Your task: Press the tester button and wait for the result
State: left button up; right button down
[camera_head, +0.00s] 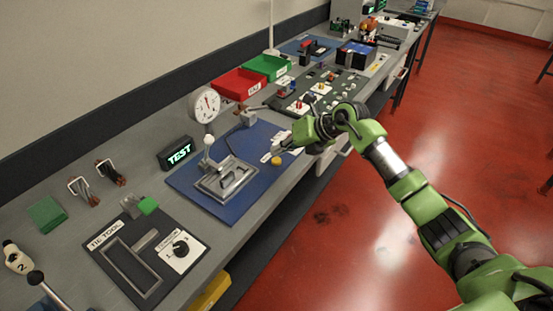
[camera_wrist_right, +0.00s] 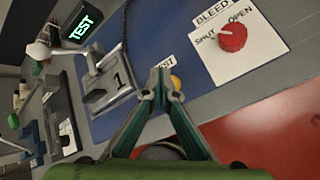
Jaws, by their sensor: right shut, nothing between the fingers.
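The yellow tester button (camera_head: 276,161) sits on the blue mat (camera_head: 238,209) near its front edge, by a white label. My right gripper (camera_head: 284,147) is shut and empty close above and beside it. In the right wrist view the fingertips (camera_wrist_right: 161,82) partly overlap the button (camera_wrist_right: 177,83) and the TEST label; contact cannot be told. The black display box (camera_head: 178,153) shows green lit letters "TEST", also in the right wrist view (camera_wrist_right: 82,28). A grey clamp fixture (camera_head: 225,181) stands on the mat. My left gripper is not in view.
A dial gauge (camera_head: 204,105) stands behind the mat. Red (camera_head: 239,83) and green (camera_head: 268,67) bins lie further along the bench. A red bleed knob (camera_wrist_right: 232,37) is right of the fingers in the wrist view. A tool panel (camera_head: 127,262) lies at front left.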

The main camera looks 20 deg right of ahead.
aim_at(279, 160)
notch_tip(279, 160, up, 5)
jog(key=p, duration=0.3)
jog(key=shift+f, duration=0.1)
dwell(0.6)
